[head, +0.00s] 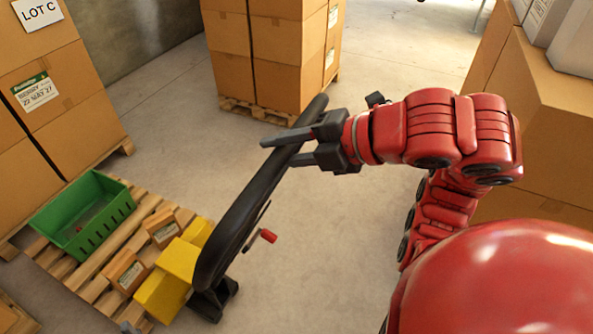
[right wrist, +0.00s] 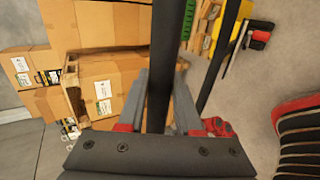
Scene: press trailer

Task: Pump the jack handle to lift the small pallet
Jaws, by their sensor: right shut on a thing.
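The black jack handle (head: 250,197) slants up from its black base (head: 213,300) beside the small pallet. My right gripper (head: 287,148) is shut on the upper part of the handle. In the right wrist view the handle (right wrist: 165,65) runs between the two fingers (right wrist: 158,100). The small wooden pallet (head: 97,287) is at the lower left of the head view. It carries a green crate (head: 84,214), small cardboard boxes (head: 126,271) and yellow blocks (head: 165,290). A red lever (head: 267,236) sticks out from the jack. The jack's forks are hidden.
Stacked cardboard boxes (head: 42,85) stand at the left. Another loaded pallet (head: 262,112) stands behind the handle. Large boxes (head: 540,120) are at the right, beyond my arm. Bare concrete floor (head: 310,250) lies between the jack and my arm.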

